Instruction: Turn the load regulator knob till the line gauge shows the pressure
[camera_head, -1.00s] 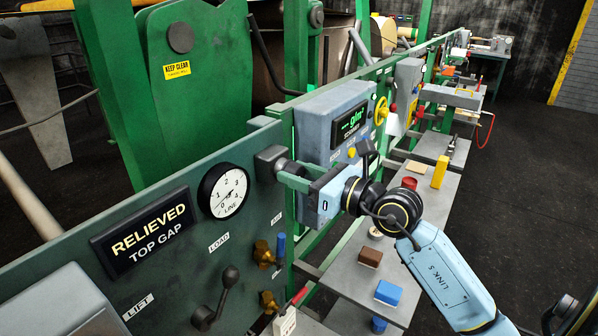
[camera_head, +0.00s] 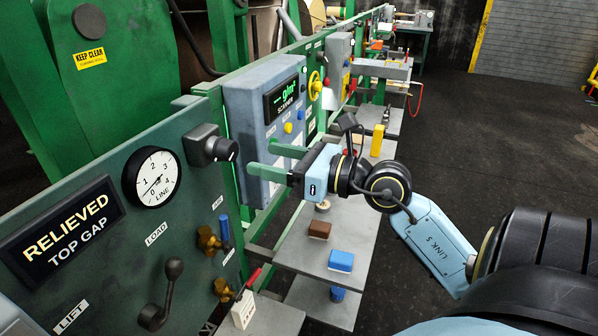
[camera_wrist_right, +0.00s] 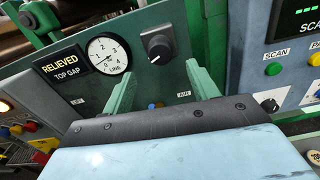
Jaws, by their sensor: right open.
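The black load regulator knob (camera_head: 210,146) sits on the green panel, right of the round white line gauge (camera_head: 152,177). The gauge needle points to the lower left, near 0. My right gripper (camera_head: 262,157) is open and empty, with its green fingers apart from the knob, to its right in the head view. In the right wrist view, the knob (camera_wrist_right: 157,46) shows beyond and between the spread fingers (camera_wrist_right: 163,85), its white mark visible. The gauge (camera_wrist_right: 108,54) is to its left there. My left gripper is out of view.
A grey scanner box (camera_head: 262,100) stands close behind my right gripper. A black lever (camera_head: 162,295) and brass valves (camera_head: 208,240) stick out below the knob. A shelf (camera_head: 345,225) with brown and blue blocks lies below my arm. Open floor is at the right.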

